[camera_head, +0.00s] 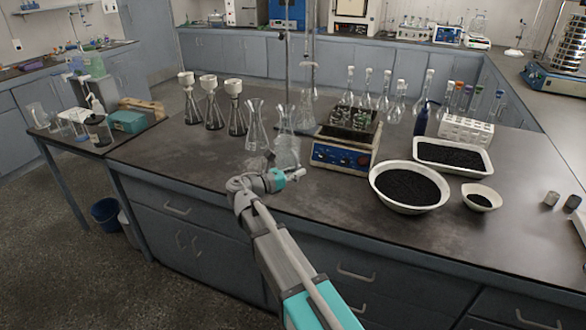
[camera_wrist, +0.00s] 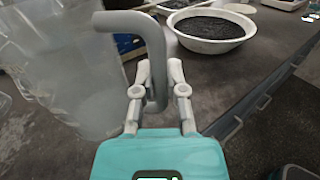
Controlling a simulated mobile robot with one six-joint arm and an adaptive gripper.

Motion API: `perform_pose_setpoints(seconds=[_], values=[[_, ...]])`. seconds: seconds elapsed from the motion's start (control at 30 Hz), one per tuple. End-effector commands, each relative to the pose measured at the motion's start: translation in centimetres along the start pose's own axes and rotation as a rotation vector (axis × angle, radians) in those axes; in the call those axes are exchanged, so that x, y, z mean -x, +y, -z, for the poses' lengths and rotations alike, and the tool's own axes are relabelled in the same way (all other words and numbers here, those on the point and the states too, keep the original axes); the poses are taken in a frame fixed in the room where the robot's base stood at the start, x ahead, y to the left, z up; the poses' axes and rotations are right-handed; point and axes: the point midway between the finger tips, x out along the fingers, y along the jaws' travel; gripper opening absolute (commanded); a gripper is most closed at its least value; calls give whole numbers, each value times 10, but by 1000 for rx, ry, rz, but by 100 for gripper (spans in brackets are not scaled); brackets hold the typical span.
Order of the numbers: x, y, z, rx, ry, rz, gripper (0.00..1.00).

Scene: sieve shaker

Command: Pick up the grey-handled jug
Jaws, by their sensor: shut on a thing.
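The jug is a clear, see-through vessel (camera_head: 287,152) near the front edge of the dark bench. In the wrist view its body (camera_wrist: 65,75) fills the left side. Its bent grey handle (camera_wrist: 153,35) comes down between my fingers. My gripper (camera_head: 296,175) points right along the bench in the head view, just in front of the jug. In the wrist view my gripper (camera_wrist: 159,80) is shut on the handle, one finger on each side. The jug looks about upright. Its base is not clear, so I cannot tell whether it touches the bench.
A blue hotplate-like device (camera_head: 345,152) stands right of the jug. A round white bowl of black grains (camera_head: 408,205) lies further right, also in the wrist view (camera_wrist: 212,45). Conical flasks (camera_head: 256,128) stand left and behind. Bare bench (camera_head: 330,192) shows at the front.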

Motion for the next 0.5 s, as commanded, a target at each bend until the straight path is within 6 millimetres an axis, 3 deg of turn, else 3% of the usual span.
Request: perform_pose_setpoints(seconds=[0.5], values=[[3, -48, -22, -1, -1, 0, 0]])
